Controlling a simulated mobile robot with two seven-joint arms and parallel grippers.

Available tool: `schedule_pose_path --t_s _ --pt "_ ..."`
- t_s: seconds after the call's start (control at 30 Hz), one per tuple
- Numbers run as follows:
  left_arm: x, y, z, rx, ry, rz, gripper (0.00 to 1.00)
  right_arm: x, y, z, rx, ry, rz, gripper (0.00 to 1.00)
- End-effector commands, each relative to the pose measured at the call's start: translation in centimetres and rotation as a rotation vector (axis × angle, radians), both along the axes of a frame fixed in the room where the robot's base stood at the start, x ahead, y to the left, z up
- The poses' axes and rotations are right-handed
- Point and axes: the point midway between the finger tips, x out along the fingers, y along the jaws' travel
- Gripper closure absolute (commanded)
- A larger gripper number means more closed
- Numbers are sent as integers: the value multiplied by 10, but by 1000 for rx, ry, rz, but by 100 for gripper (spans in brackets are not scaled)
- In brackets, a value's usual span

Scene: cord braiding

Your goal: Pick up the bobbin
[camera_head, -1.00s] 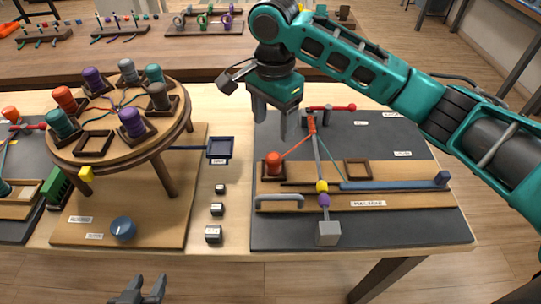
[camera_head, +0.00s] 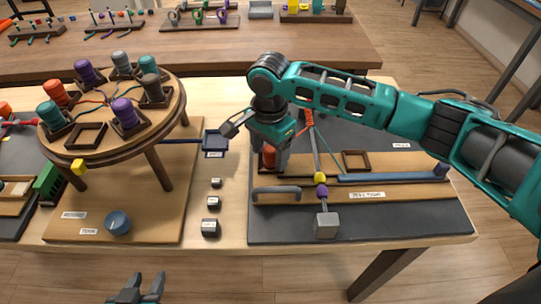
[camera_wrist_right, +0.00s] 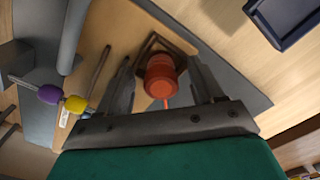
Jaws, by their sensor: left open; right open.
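My right gripper (camera_head: 270,165) is open and lowered around the bobbin. My left gripper (camera_head: 137,291) is open and empty at the bottom edge of the head view, in front of the table.
A round wooden stand (camera_head: 165,138) at left carries several coloured bobbins and one empty holder (camera_head: 87,136). An empty square holder (camera_head: 356,161), a grey handle (camera_head: 277,195) and a blue bar (camera_head: 395,178) lie near the right gripper. A blue tray (camera_head: 215,142) sits between the boards.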

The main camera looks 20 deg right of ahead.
Motion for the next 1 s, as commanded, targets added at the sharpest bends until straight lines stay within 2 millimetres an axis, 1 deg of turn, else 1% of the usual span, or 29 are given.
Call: schedule_pose_path --t_s 0.07,0.1,0.7,0.73,0.77,1.0 --pt "0 0 0 0 -1 0 57 0 0 0 0 0 0 33" --pt "0 0 0 0 -1 0 57 0 0 0 0 0 0 36" --pt "-5 0 -2 0 8 0 57 0 0 1 0 0 1 94" --pt "-5 0 -2 0 9 0 57 0 0 1 0 0 1 94" --pt "-5 0 -2 0 9 0 57 0 0 1 0 0 1 99" --pt "-5 0 -2 0 9 0 57 0 0 3 1 0 1 99"
